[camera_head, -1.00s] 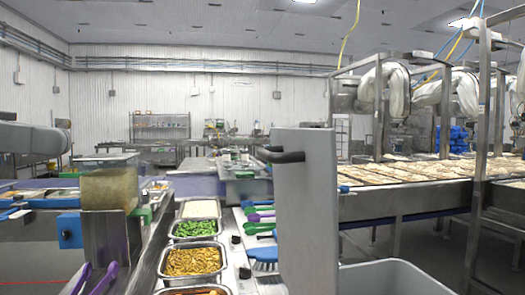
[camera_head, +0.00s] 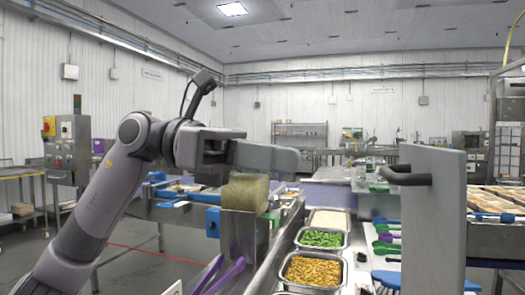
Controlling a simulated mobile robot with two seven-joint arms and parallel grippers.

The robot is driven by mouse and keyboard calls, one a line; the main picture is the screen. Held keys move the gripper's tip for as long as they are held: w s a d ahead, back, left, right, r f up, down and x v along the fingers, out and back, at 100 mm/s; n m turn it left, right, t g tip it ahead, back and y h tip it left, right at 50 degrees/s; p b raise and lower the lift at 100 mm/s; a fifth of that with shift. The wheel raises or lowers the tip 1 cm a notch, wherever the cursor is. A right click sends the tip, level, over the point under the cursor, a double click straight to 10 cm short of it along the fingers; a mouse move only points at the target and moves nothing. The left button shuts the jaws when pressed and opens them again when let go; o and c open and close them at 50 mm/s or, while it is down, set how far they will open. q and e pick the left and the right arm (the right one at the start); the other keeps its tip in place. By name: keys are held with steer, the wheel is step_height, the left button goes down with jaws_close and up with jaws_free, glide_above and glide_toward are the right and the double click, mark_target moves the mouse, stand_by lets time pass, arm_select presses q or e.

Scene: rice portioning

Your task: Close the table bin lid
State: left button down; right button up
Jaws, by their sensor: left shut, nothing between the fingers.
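The table bin lid (camera_head: 434,222) is a flat grey panel standing upright, open, at the right of the head view. Its dark handle (camera_head: 407,177) sticks out to the left from its upper part. The bin itself cannot be made out. My left gripper (camera_head: 296,160) is shut and empty, pointing right at about the height of the lid handle in the picture. A clear gap lies between it and the handle. My right gripper is not in view.
Steel food pans with rice (camera_head: 328,221), green vegetables (camera_head: 321,239) and yellow food (camera_head: 313,269) stand between my left arm and the lid. Purple tongs (camera_head: 219,275) hang at the lower left. Several coloured utensils (camera_head: 388,238) lie left of the lid.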

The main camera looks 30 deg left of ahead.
mark_target(384, 174)
arm_select(q)
steer(key=p+x, duration=0.1)
steer(key=x, duration=0.7)
steer(key=shift+r, duration=0.1)
steer(key=shift+w+d, duration=0.15)
steer(key=shift+d, duration=0.35)
